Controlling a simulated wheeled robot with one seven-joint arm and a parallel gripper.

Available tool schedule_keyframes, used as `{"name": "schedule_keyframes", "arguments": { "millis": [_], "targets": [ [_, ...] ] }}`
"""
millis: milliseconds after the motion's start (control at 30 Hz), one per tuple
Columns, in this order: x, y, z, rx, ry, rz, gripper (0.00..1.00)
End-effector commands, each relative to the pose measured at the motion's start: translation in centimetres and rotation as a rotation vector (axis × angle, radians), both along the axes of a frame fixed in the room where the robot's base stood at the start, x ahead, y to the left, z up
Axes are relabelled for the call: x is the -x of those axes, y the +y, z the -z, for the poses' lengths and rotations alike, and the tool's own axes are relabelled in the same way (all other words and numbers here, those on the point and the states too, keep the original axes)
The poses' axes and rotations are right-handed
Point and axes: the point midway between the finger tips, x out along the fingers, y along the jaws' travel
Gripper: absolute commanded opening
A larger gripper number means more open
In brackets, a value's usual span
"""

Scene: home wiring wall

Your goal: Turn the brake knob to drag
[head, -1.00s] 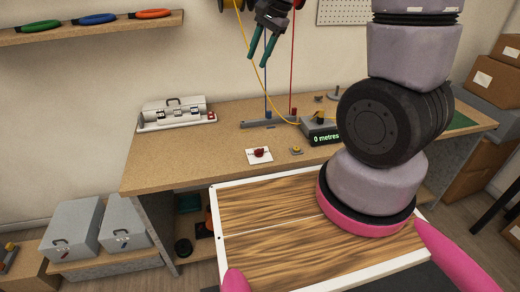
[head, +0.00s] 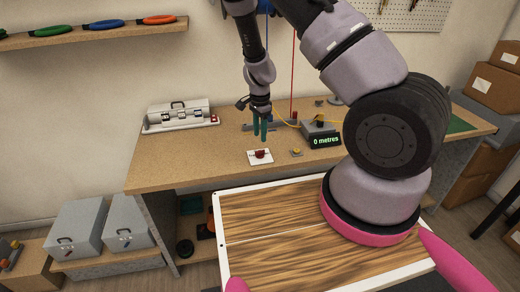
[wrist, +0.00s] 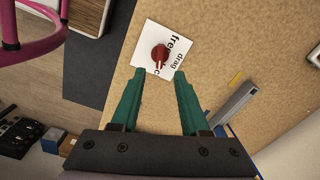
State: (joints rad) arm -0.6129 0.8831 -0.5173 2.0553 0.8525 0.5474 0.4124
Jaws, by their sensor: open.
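The brake knob (head: 260,154) is a small red knob on a white card (head: 250,158) near the front edge of the workbench. In the wrist view the knob (wrist: 159,55) sits on the card (wrist: 149,36), which bears the words "free" and "drag" to the right of the knob. Which word the knob points at is not clear. My gripper (head: 260,137) points down above the knob with its green fingers open. In the wrist view the open fingers (wrist: 160,76) are on either side of the knob's line, apart from it and empty.
A yellow button (head: 296,152) is right of the card, and a display box (head: 325,141) reads "0 metres". A grey metal bracket (wrist: 232,104) lies to the right in the wrist view. The bench left of the card is clear.

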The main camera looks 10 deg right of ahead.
Motion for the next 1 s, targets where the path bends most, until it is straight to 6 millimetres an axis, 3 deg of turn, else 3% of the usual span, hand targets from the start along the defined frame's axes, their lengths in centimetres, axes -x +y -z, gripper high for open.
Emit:
{"name": "schedule_keyframes", "arguments": {
  "millis": [200,400,800,900,933,1000],
  "targets": [
    [0.1,-0.1,4.3,0.000,0.003,0.001,0.45],
    [0.0,0.0,6.8,-0.001,0.001,-0.001,0.45],
    [0.0,0.0,7.5,-0.001,0.000,-0.002,0.45],
    [0.0,0.0,7.5,-0.001,0.000,-0.002,0.07],
    [0.0,0.0,7.5,-0.001,0.000,-0.002,0.00],
    [0.0,0.0,7.5,-0.001,0.000,-0.002,0.00]
  ]
}}
